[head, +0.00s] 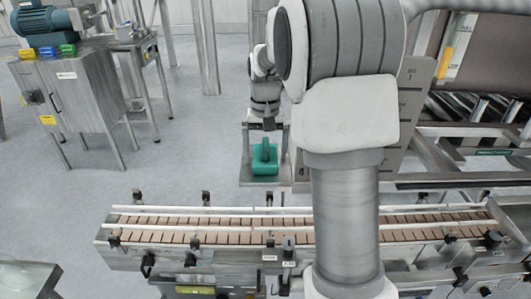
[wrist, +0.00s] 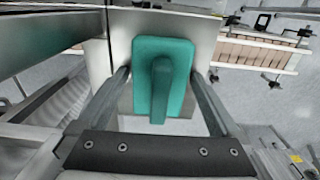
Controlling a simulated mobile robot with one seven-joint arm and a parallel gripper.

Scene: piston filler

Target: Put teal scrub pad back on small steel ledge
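The teal scrub pad (head: 264,165), with a raised teal handle on top, appears to rest on the small steel ledge (head: 285,183). In the wrist view the pad (wrist: 142,78) lies over the ledge's bare plate (wrist: 122,30), its handle pointing toward me. My gripper (head: 268,124) is just above the pad in the head view. In the wrist view my gripper's two fingers (wrist: 161,75) are spread wide, one on each side of the pad, and do not close on the handle. Whether the fingertips touch the pad's sides is hard to tell.
A conveyor (head: 200,230) with side rails runs across in front of the ledge. A grey upright panel (head: 410,100) stands right of the ledge, partly hidden by my arm. A steel cabinet (head: 70,95) with blue, yellow and green items on top stands at the left. Open floor lies between.

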